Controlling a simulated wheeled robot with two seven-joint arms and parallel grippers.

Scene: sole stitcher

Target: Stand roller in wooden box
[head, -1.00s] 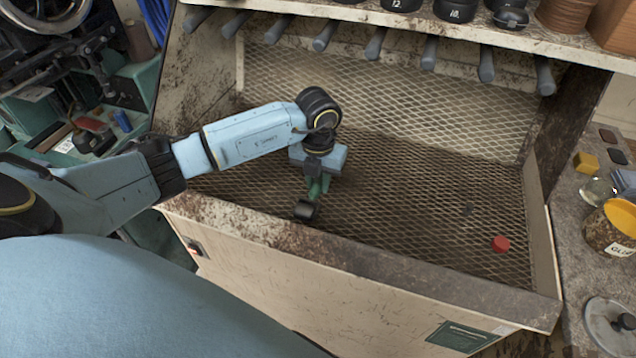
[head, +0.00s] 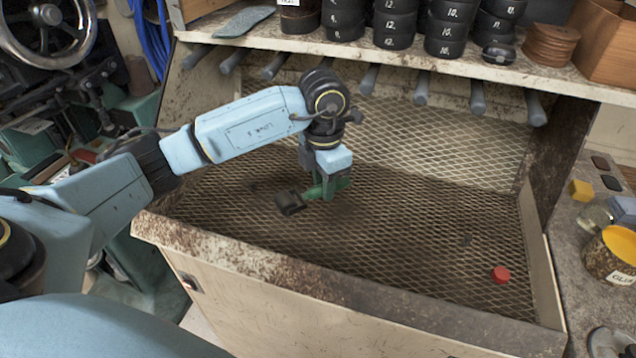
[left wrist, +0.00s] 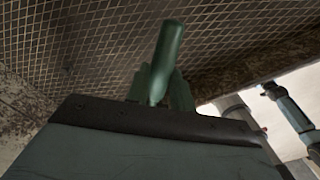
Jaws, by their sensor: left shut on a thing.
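The roller has a dark cylindrical head (head: 289,203) and a green handle. My left gripper (head: 328,190) is shut on the handle and holds the roller above the mesh floor of the booth. In the head view the roller lies tilted, its head toward the lower left. In the left wrist view the green handle (left wrist: 167,60) sticks out from between the fingers; the head is hidden there. The wooden box (head: 606,38) is on the shelf at the upper right, cut by the picture edge; its inside is mostly out of view. My right gripper is not in view.
The shelf (head: 420,62) carries stacked black tins (head: 392,22) and a brown stack of discs (head: 551,45) beside the box. Several grey pegs (head: 420,87) stick out under the shelf. A red cap (head: 501,274) lies on the mesh. A glue jar (head: 610,255) stands at right.

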